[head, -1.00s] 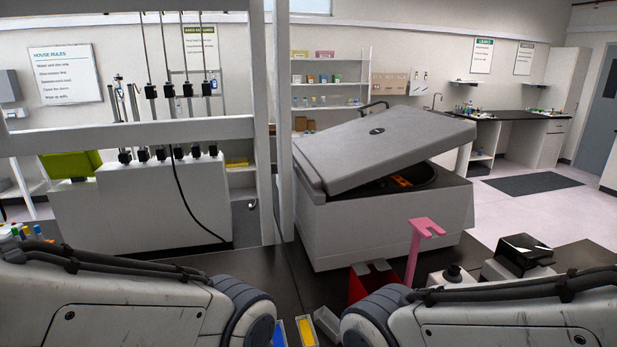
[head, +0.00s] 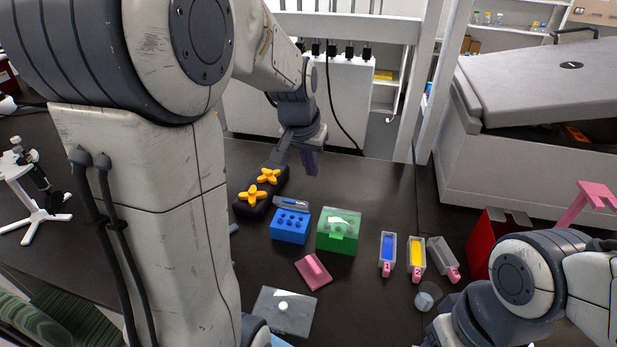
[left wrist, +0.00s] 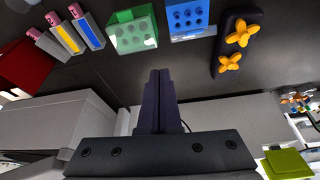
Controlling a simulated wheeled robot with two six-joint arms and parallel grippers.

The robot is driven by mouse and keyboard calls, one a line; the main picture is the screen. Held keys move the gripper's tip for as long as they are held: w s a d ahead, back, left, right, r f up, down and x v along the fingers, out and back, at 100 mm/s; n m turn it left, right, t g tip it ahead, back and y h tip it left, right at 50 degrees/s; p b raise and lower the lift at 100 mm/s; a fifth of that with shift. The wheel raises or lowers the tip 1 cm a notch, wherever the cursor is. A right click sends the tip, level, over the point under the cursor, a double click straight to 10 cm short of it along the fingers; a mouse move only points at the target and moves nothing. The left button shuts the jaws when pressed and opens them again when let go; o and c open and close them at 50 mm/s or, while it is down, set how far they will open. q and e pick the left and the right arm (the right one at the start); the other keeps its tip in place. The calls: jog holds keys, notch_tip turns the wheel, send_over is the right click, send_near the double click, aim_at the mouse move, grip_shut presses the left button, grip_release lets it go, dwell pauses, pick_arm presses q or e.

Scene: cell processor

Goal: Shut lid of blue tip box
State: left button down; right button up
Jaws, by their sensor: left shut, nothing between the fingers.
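The blue tip box (head: 289,228) sits on the black bench, left of a green box (head: 337,236). Its top with dark round holes is exposed, and a clear bluish piece, seemingly its raised lid (head: 291,203), stands at its far edge. The blue box also shows at the top of the left wrist view (left wrist: 188,17). My left gripper (head: 311,164) is beyond the blue box and above the bench, pointing down. Its dark fingers (left wrist: 160,75) are together and empty, apart from the box. My right arm shows at lower right, but its gripper is out of view.
A black holder with yellow knobs (head: 262,191) is left of the blue box. A pink-handled block (head: 313,271) and clear plate (head: 282,311) lie nearer. Blue, yellow and grey narrow troughs (head: 416,258) stand right. A large grey machine (head: 535,170) is at the right.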

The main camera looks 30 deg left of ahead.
pick_arm(q)
jog(key=n, duration=0.1)
send_over(292, 204)
jog(key=shift+y, duration=0.3)
jog(key=x, duration=0.3)
jog(key=p+x, duration=0.1)
jog(key=x, duration=0.1)
jog(key=p+x, duration=0.1)
jog(key=x, duration=0.2)
jog(key=shift+w+a+f, duration=0.25)
jog(key=shift+a, duration=0.15)
jog(key=shift+s+d+f+n+p, duration=0.1)
jog(key=shift+s+f+n+p, duration=0.1)
jog(key=shift+s+f, duration=0.35)
jog(key=shift+s+d+f+n+p, duration=0.1)
jog(key=shift+s+d+f+p, duration=0.05)
jog(key=shift+s+f, duration=0.65)
jog(key=shift+f, duration=0.15)
jog(key=shift+d, duration=0.15)
